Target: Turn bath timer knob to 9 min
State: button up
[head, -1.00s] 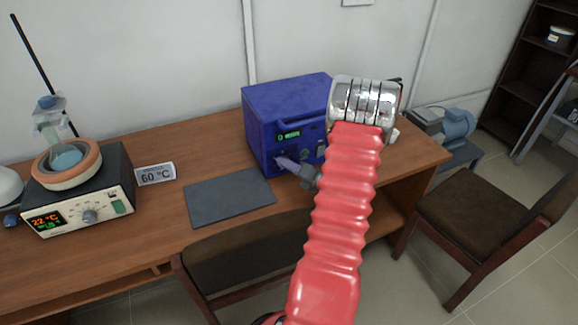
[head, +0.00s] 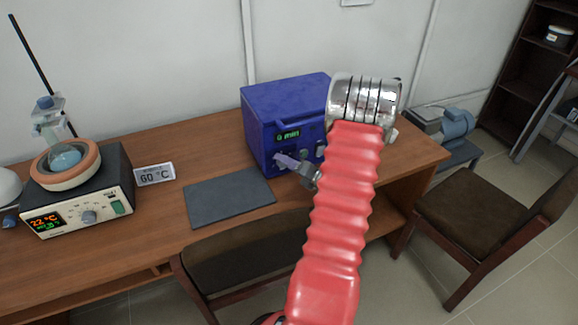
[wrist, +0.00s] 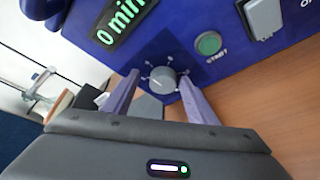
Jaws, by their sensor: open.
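The blue ultrasonic bath box (head: 285,110) stands on the desk, its front panel facing me. Its green display (head: 289,135) reads 0 min, and the wrist view shows the same display (wrist: 121,20). The grey timer knob (wrist: 162,80) sits on the panel below the display, with tick marks around it. My gripper (wrist: 163,92) is open, with one finger on each side of the knob in the wrist view. I cannot tell whether the fingers touch it. In the head view my gripper (head: 284,162) is in front of the panel and hides the knob.
A green start button (wrist: 208,43) and a light grey switch (wrist: 263,18) are right of the knob. A dark mat (head: 229,198) lies before the box. A heater with flask (head: 80,200) and a 60 °C sign (head: 155,174) stand left. Chairs stand before and right of the desk.

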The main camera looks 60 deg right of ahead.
notch_tip(320, 180, up, 9)
jog(key=shift+f, duration=0.1)
dwell(0.4)
dwell(0.3)
